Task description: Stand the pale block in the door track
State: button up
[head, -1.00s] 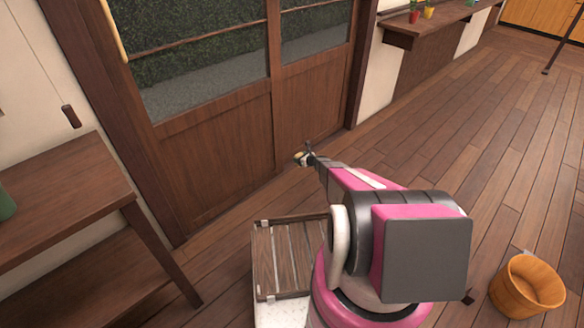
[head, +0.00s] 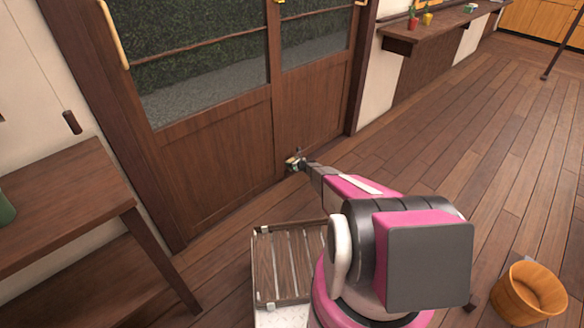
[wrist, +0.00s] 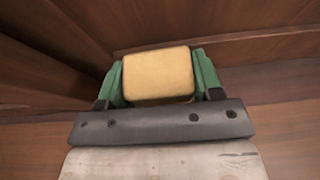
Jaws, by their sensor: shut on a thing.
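The pale block (wrist: 158,75) is a yellowish, rounded box between the two green fingers of my gripper (wrist: 160,82) in the wrist view. My gripper is shut on it. In the head view my gripper (head: 292,163) is low in front of the wooden sliding door (head: 235,150), near the door's foot and the seam between its two panels. The block is very small there. The door track at the foot of the door is partly hidden by my arm and gripper. I cannot tell whether the block touches the floor or track.
A dark wooden table (head: 70,195) stands at the left. A slatted wooden crate (head: 262,275) is beside my base. A wooden bucket (head: 530,290) stands at the lower right. A wall shelf (head: 440,30) holds small pots. The plank floor at the right is mostly clear.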

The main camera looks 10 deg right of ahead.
jog(key=shift+f, duration=1.4)
jog(key=shift+f, duration=0.2)
jog(key=o, duration=1)
jog(key=shift+c, duration=0.2)
jog(key=shift+r, duration=0.15)
